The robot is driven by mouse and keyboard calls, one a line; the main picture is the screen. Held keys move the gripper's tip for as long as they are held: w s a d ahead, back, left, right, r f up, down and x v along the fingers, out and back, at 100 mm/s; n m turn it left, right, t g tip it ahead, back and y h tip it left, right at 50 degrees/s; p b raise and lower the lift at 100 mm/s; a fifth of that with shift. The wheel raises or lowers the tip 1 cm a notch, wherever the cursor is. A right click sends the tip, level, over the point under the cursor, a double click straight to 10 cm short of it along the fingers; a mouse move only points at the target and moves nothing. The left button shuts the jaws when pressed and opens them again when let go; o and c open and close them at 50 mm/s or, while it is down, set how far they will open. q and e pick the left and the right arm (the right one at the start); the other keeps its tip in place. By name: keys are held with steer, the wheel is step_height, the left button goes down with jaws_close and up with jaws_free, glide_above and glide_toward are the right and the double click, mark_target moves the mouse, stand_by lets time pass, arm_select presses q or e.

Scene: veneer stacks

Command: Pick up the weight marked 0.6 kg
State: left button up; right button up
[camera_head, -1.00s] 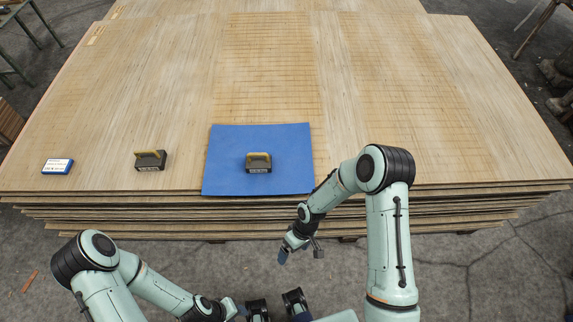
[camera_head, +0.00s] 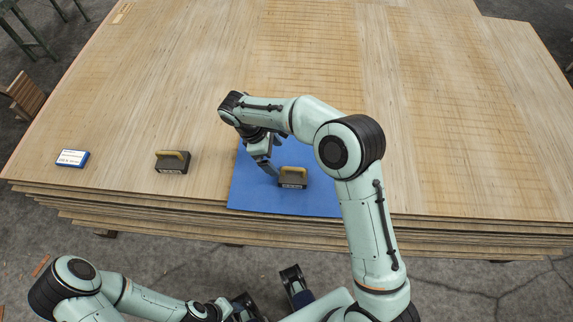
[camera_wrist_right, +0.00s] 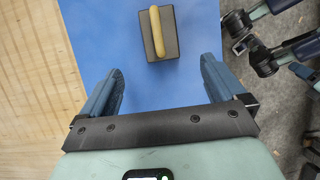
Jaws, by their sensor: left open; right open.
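Two dark block weights with yellow handles are in the head view: one on the blue mat (camera_head: 250,195) and one on bare veneer to its left. Their labels are too small to read, so I cannot tell which is 0.6 kg. The mat weight (camera_head: 292,178) also shows in the right wrist view (camera_wrist_right: 173,42), just beyond the fingertips and apart from them. The left weight (camera_head: 171,164) stands free. My right gripper (camera_wrist_right: 162,70) is open and empty over the mat, beside the mat weight. My left gripper (camera_head: 228,309) is open, low in front of the stack.
The veneer stack (camera_head: 440,150) is wide, with its front edge between the weights and my base. A small blue and white box (camera_head: 72,158) lies at its left. The veneer right of the mat and behind the weights is clear.

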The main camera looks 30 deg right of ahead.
glide_above(292, 175)
steer(key=a, duration=0.2)
steer(key=f, duration=0.6)
steer(key=shift+w+a+f+b, duration=0.15)
steer(key=shift+w+f+b, duration=0.1)
steer(key=shift+w+b, duration=0.15)
steer(key=shift+x, duration=2.9)
steer(key=shift+w, duration=0.2)
steer(key=c, duration=1.3)
steer(key=shift+c, duration=1.3)
steer(key=shift+r, duration=0.1)
